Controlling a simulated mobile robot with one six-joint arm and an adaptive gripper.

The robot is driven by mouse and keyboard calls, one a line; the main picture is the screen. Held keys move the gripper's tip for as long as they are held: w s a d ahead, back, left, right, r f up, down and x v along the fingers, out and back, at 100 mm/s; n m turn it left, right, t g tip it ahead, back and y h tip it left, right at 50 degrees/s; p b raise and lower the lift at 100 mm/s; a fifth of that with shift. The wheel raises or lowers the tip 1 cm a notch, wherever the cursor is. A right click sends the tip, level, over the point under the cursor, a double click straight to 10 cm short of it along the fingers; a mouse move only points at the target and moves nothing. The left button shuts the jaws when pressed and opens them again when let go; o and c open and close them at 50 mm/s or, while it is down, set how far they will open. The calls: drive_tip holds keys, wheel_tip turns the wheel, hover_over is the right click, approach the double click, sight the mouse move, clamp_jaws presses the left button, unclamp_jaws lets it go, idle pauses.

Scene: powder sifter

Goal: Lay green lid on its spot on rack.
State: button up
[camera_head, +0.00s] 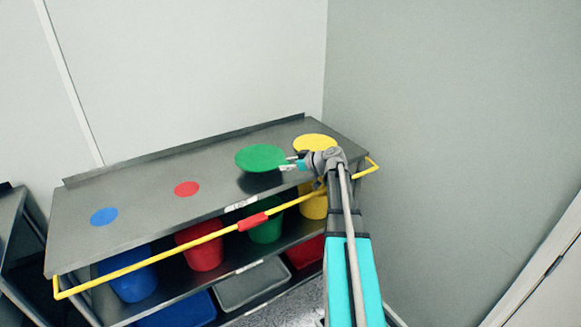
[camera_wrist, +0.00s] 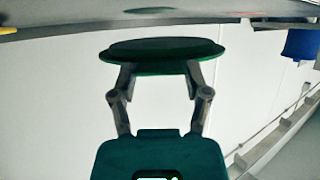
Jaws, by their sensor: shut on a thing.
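The green lid (camera_head: 261,157) is a flat round disc held in my gripper (camera_head: 287,164), above the rack's grey top (camera_head: 145,205). A dark shadow lies on the rack top below it, so it appears raised off the surface. In the wrist view the lid (camera_wrist: 160,50) is pinched at its near edge between the two fingers of my gripper (camera_wrist: 160,69). A dark green spot (camera_wrist: 148,10) shows on the rack surface in the wrist view, apart from the lid. In the head view that spot is hidden.
A yellow lid (camera_head: 315,142) lies at the right end of the rack top. A red spot (camera_head: 187,188) and a blue spot (camera_head: 104,216) are bare to the left. A yellow rail (camera_head: 150,261) runs along the front. Colored buckets, including a blue one (camera_head: 134,284), stand below.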

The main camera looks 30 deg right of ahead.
sight(284, 161)
drive_tip(key=shift+w+f+b, duration=0.2)
drive_tip(key=shift+w, duration=0.65)
drive_tip(key=shift+w+f+b, duration=0.15)
drive_tip(key=shift+w+f, duration=0.05)
drive_tip(key=shift+w, duration=0.65)
drive_tip(key=shift+f+b, duration=1.75)
drive_tip(key=o, duration=1.2)
drive_tip(key=shift+r, duration=0.1)
